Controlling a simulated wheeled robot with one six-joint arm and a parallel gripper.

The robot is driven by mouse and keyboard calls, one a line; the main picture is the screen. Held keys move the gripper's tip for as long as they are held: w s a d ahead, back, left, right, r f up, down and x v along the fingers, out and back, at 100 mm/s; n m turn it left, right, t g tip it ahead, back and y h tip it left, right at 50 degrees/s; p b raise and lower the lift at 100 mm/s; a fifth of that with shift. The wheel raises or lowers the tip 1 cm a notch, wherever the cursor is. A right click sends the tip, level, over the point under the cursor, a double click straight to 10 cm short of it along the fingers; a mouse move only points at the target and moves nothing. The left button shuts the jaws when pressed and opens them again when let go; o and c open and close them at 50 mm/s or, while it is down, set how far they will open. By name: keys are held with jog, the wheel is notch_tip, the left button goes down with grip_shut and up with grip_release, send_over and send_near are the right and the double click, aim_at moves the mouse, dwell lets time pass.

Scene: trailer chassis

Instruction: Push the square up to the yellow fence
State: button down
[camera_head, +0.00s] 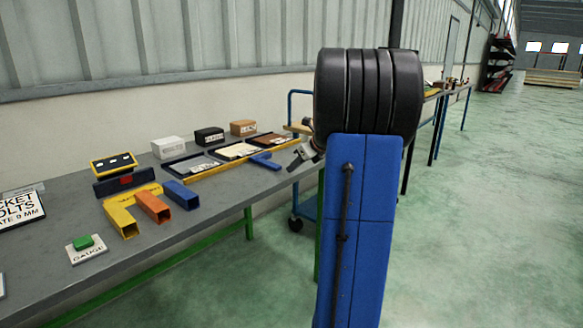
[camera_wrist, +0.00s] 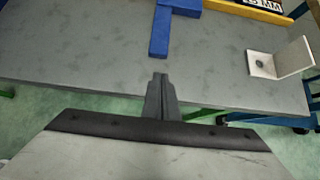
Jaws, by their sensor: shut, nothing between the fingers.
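The blue square (camera_head: 265,160) lies flat on the grey bench, on the near side of the yellow fence (camera_head: 215,165). In the wrist view one leg of the square (camera_wrist: 160,35) points down toward my gripper, and its other part runs to the upper right, close to the fence (camera_wrist: 255,11). I cannot tell whether the square and fence touch. My gripper (camera_wrist: 160,77) is shut and empty, beyond the near end of that leg, with a small gap showing between them. In the head view my arm hides part of the bench's right end.
A pale angle bracket (camera_wrist: 265,66) stands right of my gripper near the bench edge. Left of the square lie blue (camera_head: 181,195), orange (camera_head: 153,207) and yellow (camera_head: 122,222) tube pieces. Trays and small boxes are behind the fence. Bare bench (camera_wrist: 80,55) lies left of the square.

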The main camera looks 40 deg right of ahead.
jog(key=v, duration=1)
jog(key=shift+a, duration=0.1)
jog(key=s+a+f+n+g, duration=0.25)
jog(key=a+n, duration=0.55)
jog(key=a, duration=0.6)
jog(key=s+a+f+n+g, duration=0.1)
jog(key=s+a+f+n, duration=0.15)
jog(key=a+n, duration=0.85)
jog(key=s+a+f+n, duration=0.4)
jog(key=s+a+n, duration=0.4)
jog(key=s, duration=0.1)
jog(key=s+a+f+n, duration=0.5)
jog(key=s+a+n, duration=0.3)
jog(key=s, duration=0.1)
jog(key=shift+a+f+g+h, duration=0.2)
jog(key=shift+a+g+h, duration=0.05)
jog(key=shift+g+h, duration=0.15)
